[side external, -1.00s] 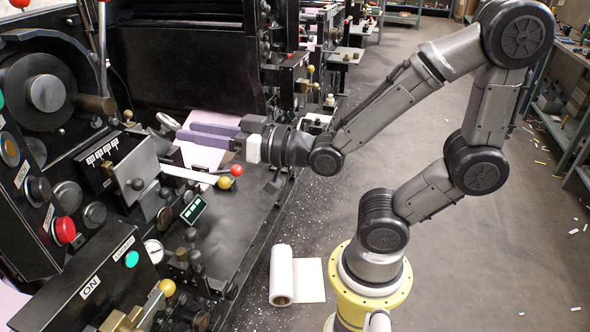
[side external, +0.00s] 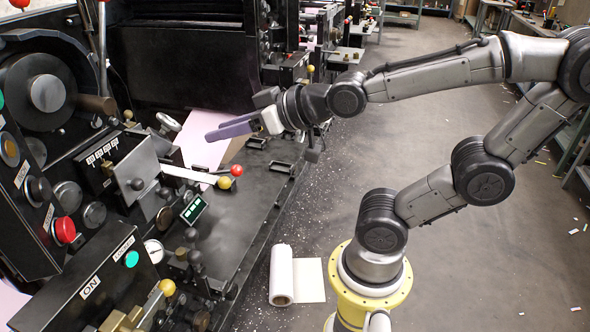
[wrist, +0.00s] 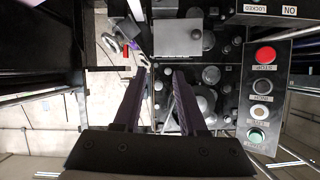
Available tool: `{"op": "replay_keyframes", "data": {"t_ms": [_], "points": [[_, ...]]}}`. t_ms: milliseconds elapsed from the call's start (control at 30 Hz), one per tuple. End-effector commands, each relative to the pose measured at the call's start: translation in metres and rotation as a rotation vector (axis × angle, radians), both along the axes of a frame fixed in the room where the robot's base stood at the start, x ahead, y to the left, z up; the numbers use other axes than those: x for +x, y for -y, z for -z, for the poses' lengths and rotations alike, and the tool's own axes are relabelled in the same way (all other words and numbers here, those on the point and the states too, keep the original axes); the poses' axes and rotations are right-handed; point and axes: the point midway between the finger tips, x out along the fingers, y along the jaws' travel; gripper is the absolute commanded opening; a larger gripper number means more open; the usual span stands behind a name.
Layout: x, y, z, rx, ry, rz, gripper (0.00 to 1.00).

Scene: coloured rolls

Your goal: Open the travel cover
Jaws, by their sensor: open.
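A silver plate with a dark knob (side external: 138,172) stands tilted on the front of the black machine at left; I cannot read a label marking it as the travel cover. It also shows at the top of the wrist view (wrist: 178,38). My gripper (side external: 207,137) has purple fingers, open and empty, up and to the right of the plate in the side view and apart from it. In the wrist view the two fingers of my gripper (wrist: 160,72) are spread, with machine knobs beyond them.
A lever with red and yellow balls (side external: 230,176) juts over the black machine bed (side external: 240,215). A red button (side external: 64,230) and dark knobs crowd the left panel. A pink sheet (side external: 205,135) lies behind the fingers. A white roll (side external: 282,275) lies on the floor near my base.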

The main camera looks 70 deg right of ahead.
Motion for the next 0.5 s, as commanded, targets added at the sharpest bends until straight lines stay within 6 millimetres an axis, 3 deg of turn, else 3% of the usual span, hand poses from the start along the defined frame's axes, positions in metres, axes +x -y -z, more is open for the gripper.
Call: {"op": "replay_keyframes", "data": {"t_ms": [500], "points": [[-0.058,0.005,0.025,-0.048,-0.316,-0.011,0.41]]}}
